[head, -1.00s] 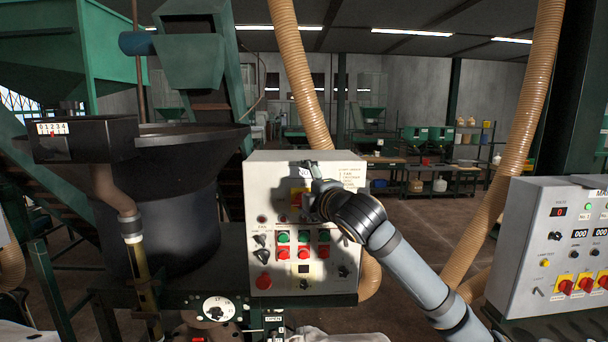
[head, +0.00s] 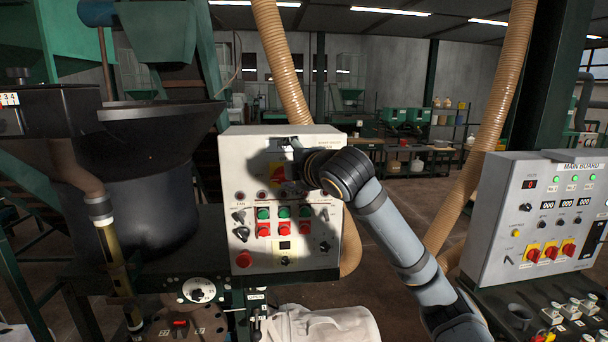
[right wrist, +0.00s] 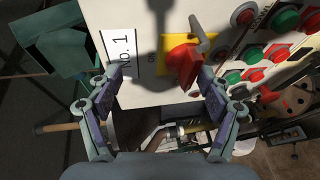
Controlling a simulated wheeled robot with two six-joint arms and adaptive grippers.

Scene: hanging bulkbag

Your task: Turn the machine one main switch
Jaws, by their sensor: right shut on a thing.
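The machine one panel is a light grey control box (head: 229,160) in the middle of the head view. Its main switch is a red handle on a yellow plate (head: 276,174), partly hidden by my right gripper (head: 291,163) and its shadow. In the right wrist view the red handle (right wrist: 181,63) stands in front of the yellow plate beside the "No. 1" label (right wrist: 120,57). My right gripper (right wrist: 162,78) is shut on the handle, which lies between the fingertips, nearer the right finger; the left contact is not clear. My left gripper is not in view.
Red and green buttons and black knobs (head: 284,228) sit lower on the panel. The main board (head: 510,215), with more red-on-yellow switches, stands at the right. A ribbed tan hose (head: 281,65) hangs behind the panel. A black hopper (head: 150,180) stands left.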

